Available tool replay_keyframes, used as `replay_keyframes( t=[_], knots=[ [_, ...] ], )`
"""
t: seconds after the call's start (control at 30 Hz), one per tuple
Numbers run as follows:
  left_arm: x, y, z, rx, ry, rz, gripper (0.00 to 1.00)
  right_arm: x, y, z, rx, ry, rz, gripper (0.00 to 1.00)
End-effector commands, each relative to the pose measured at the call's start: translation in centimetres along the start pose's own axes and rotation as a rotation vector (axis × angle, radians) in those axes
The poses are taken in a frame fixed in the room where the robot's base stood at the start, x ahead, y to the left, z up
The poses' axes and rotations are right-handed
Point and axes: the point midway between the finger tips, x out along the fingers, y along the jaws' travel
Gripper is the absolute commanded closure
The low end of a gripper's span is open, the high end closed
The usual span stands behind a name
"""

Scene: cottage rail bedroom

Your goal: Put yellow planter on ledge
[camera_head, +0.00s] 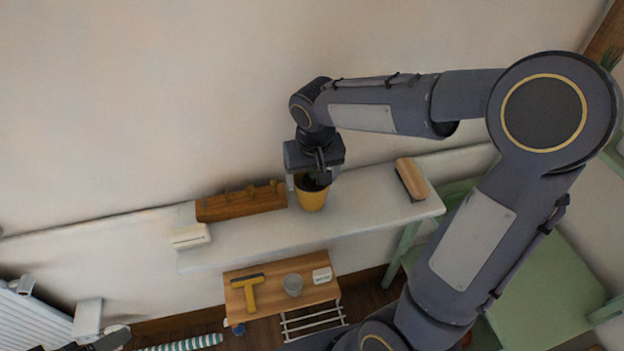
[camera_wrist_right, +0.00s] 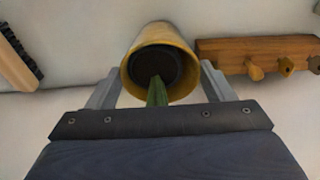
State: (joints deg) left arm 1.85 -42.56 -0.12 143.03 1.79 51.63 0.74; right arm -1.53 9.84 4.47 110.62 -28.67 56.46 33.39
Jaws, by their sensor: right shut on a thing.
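The yellow planter (camera_head: 312,196), with dark soil and a green stem, is at the white ledge (camera_head: 250,238), near its middle. My right gripper (camera_head: 314,176) reaches down from above and is shut on the planter's rim. In the right wrist view the planter (camera_wrist_right: 160,60) sits between the two fingers, its opening facing the camera. I cannot tell whether its base touches the ledge or hangs just above it. My left gripper is not clearly seen.
A wooden peg rack (camera_head: 240,202) is close left of the planter, at the ledge's back. A brush (camera_head: 411,179) lies to the right and a white box (camera_head: 190,236) at the left end. Below is a small wooden table (camera_head: 268,272). The ledge front is clear.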

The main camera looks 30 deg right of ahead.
Motion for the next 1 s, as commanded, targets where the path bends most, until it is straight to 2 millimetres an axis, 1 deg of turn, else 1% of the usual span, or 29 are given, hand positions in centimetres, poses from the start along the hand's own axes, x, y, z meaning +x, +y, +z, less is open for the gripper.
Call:
replay_keyframes(
  t=[0.03,0.13,0.4,0.5,0.53,0.6,0.7,1.0],
  knots=[
    [0.1,0.0,0.0,0.000,0.000,0.000,0.16,0.8,0.0,0.2,-0.002,-0.004,0.001,0.63],
    [0.1,0.0,0.0,0.000,0.000,0.000,0.16,1.7,-0.1,0.3,-0.001,-0.001,-0.001,0.63],
    [0.1,0.0,0.0,0.000,0.000,0.000,0.16,1.8,-0.1,0.3,0.000,0.001,-0.001,0.63],
    [0.4,-0.2,0.2,0.000,0.000,0.000,0.16,2.2,-0.1,0.4,0.000,0.001,-0.001,0.63],
    [0.4,-0.2,0.2,0.000,0.000,0.000,0.16,2.2,-0.1,0.4,0.000,-0.001,-0.001,0.23],
    [0.3,-0.1,0.1,0.000,0.000,0.000,0.16,2.1,-0.1,0.4,0.000,-0.001,-0.001,0.14],
    [0.3,-0.1,0.1,0.000,0.000,0.000,0.16,2.0,-0.1,0.4,-0.001,-0.001,-0.001,0.03],
    [0.1,0.0,0.0,0.000,0.000,0.000,0.16,1.8,-0.1,0.3,-0.001,0.000,-0.001,0.03]
  ],
)
